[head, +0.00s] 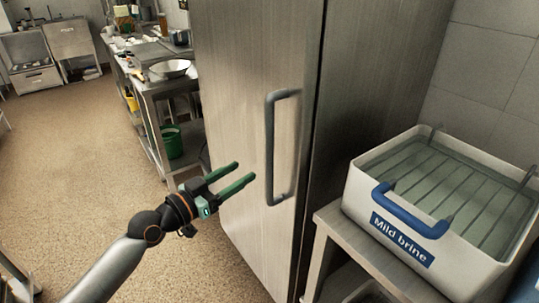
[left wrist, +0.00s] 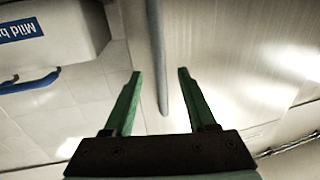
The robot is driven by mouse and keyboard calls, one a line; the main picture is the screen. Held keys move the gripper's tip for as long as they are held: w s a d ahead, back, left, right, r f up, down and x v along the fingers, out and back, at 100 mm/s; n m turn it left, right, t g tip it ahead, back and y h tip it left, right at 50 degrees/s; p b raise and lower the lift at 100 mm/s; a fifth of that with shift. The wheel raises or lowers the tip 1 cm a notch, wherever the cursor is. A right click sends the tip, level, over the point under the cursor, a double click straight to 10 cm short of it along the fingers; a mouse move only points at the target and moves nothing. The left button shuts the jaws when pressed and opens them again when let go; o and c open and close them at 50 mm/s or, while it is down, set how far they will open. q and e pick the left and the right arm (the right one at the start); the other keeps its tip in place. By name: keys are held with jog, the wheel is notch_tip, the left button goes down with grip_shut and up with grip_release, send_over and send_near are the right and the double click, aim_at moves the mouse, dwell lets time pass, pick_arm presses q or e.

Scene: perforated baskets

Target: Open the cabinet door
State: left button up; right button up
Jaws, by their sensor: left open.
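A tall metal cabinet door (head: 245,120) with a brushed steel face stands in the middle of the head view. It looks closed. Its long vertical grey handle (head: 271,150) is near the door's right edge. My left gripper (head: 245,172), with green fingers, is open and empty, to the left of the handle's lower part and apart from it. In the left wrist view the handle (left wrist: 157,60) runs down from the top and appears between the open fingers (left wrist: 158,72) of the gripper. My right gripper is not in view.
A white bin (head: 468,240) labelled "Mild brine", with a blue handle, sits on a metal table (head: 330,222) right of the cabinet. A work counter (head: 150,88) with a bowl (head: 170,69) stands behind left. A green bucket (head: 172,142) is under it. The floor (head: 75,150) at left is clear.

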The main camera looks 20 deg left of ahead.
aim_at(269, 155)
pick_arm(q)
jog(key=x, duration=1)
jog(key=shift+w+d+p, duration=0.15)
jog(key=shift+w+p, duration=0.1)
jog(key=shift+p, duration=0.15)
grip_shut()
dwell(0.9)
